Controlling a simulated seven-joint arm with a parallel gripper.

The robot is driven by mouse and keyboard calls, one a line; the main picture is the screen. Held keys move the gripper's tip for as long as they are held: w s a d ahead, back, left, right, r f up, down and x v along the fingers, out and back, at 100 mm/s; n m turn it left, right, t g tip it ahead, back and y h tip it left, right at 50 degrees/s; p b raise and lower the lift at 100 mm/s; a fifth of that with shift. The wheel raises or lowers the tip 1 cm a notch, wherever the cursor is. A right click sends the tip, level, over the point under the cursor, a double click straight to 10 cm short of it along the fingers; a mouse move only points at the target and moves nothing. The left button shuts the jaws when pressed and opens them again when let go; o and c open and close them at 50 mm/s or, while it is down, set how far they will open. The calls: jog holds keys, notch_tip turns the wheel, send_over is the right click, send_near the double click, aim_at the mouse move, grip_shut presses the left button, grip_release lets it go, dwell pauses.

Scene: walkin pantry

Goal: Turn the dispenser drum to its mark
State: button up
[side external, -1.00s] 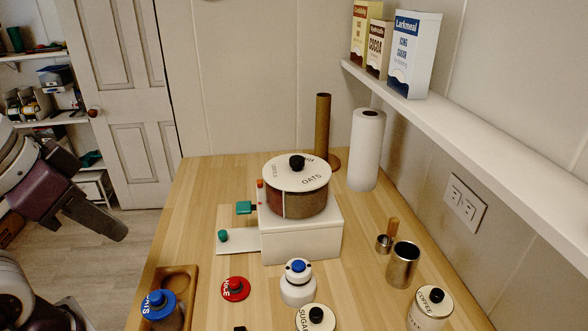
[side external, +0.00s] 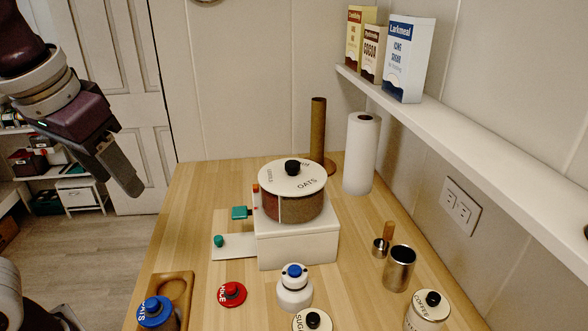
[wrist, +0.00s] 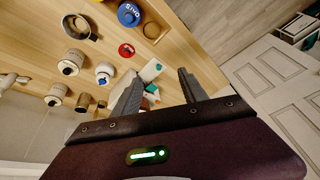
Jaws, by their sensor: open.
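The dispenser drum (side external: 290,205) sits on a white base (side external: 298,246) on the wooden counter, in the side external view. Its sides have brown and reddish sections. Its white lid (side external: 275,176) carries lettering, "OATS" among it, and a black knob (side external: 292,166). A small orange-red piece (side external: 256,189) stands at the drum's left edge; I cannot tell if it is the mark. My gripper (side external: 132,185) is open and empty, in the air left of the counter and apart from the drum. In the wrist view its fingers (wrist: 160,88) spread apart, and the drum is mostly hidden.
A teal block (side external: 240,212) and teal knob (side external: 219,240) are left of the base. A paper roll (side external: 361,152) stands behind; a shelf (side external: 470,140) overhangs the right.

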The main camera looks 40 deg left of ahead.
jog(key=w+d+f+n+y, duration=0.15)
jog(key=w+n+y, duration=0.5)
jog(key=w, duration=1.05)
jog(key=w+d+r+n+t+y, duration=0.15)
jog(key=w+d+t+y, duration=0.55)
jog(key=d, duration=0.7)
send_near(295, 168)
jog(key=shift+w+a+r+h, duration=0.25)
jog(key=shift+w+a, duration=0.15)
jog(key=shift+a, duration=0.2)
jog(key=shift+w+a+r+h, duration=0.1)
jog(key=shift+w+a+h, duration=0.1)
jog(key=shift+w+a, duration=0.35)
jog(key=x, duration=0.6)
jog(key=shift+a+f, duration=0.15)
jog(key=shift+a, duration=0.2)
jog(key=shift+w+a, duration=0.15)
jog(key=shift+a, duration=0.05)
grip_shut()
